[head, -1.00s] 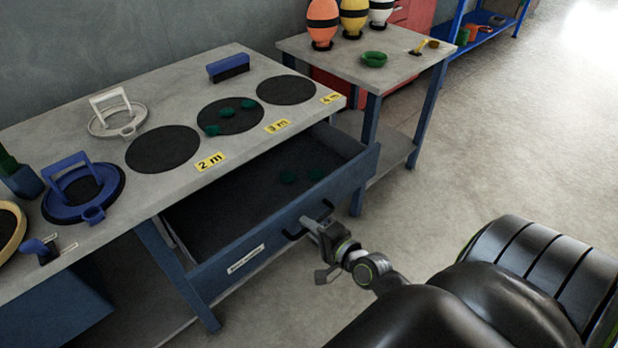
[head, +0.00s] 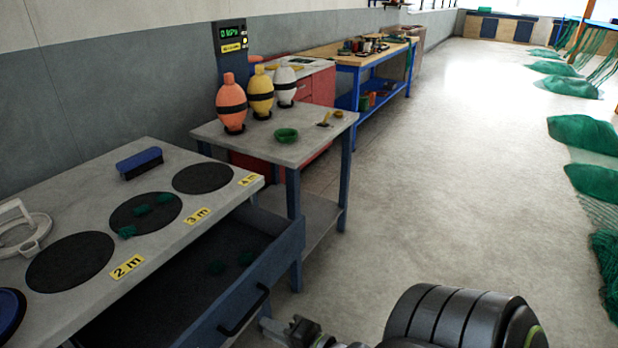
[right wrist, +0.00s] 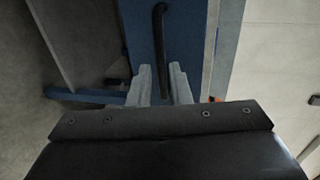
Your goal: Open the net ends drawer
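The drawer (head: 262,276) under the grey-topped bench is pulled out. Two small dark green net pieces (head: 217,267) lie on its dark floor. Its black bar handle (head: 246,312) is on the blue front; in the right wrist view the handle (right wrist: 160,45) lies beyond the fingertips. My left gripper is out of view. The drawer's label is not visible now.
The bench top holds round black mats (head: 70,262), small green pieces (head: 142,210) and a blue brush (head: 139,162). A side table (head: 230,140) with colored floats (head: 260,92) stands close behind the drawer. Open concrete floor (head: 420,160) lies to the right, with green nets (head: 583,134) beyond.

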